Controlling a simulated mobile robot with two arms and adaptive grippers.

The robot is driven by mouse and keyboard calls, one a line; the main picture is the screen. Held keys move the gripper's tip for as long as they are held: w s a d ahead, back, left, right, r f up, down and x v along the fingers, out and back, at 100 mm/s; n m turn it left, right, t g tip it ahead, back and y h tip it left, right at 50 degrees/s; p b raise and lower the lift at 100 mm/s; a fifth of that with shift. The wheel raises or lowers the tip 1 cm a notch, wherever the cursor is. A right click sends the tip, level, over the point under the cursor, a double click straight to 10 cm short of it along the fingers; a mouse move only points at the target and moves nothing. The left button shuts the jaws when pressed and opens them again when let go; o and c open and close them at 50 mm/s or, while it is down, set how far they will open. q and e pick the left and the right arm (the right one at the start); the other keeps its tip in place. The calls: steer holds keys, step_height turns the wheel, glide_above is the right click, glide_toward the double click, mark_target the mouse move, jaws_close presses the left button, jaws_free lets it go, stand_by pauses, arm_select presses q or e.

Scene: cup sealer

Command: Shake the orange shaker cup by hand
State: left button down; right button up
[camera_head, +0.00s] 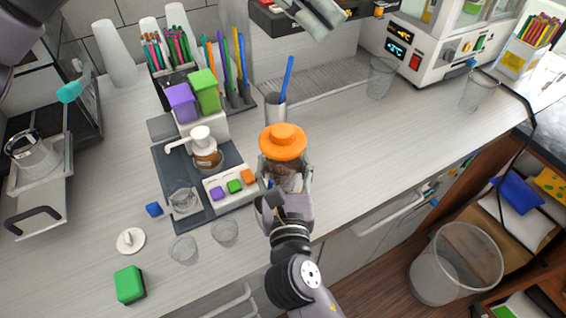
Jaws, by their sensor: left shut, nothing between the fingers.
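The orange shaker cup shows its bright orange lid (283,141) on top and a clear body below, and it looks upright near the middle of the view. The lower part of the cup is hidden by my gripper.
A dark tray (232,157) with a pump bottle (207,150) stands left of the cup. A metal cup (275,108) with a blue stick is just behind. Clear cups (184,249) and a green block (129,284) lie front left. The counter to the right (375,150) is clear.

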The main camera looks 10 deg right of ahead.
arm_select(q)
step_height(320, 180, down, 5)
steer(key=s+t+y, duration=0.1)
steer(key=t+y, duration=0.1)
steer(key=y, duration=0.2)
steer(key=t+y, duration=0.2)
steer(key=y, duration=0.3)
glide_toward(282, 129)
steer(key=shift+s+d+n, duration=0.1)
steer(key=shift+s+n, duration=0.1)
steer(key=shift+n, duration=0.1)
steer(key=shift+f, duration=2.65)
steer(key=shift+f, duration=1.05)
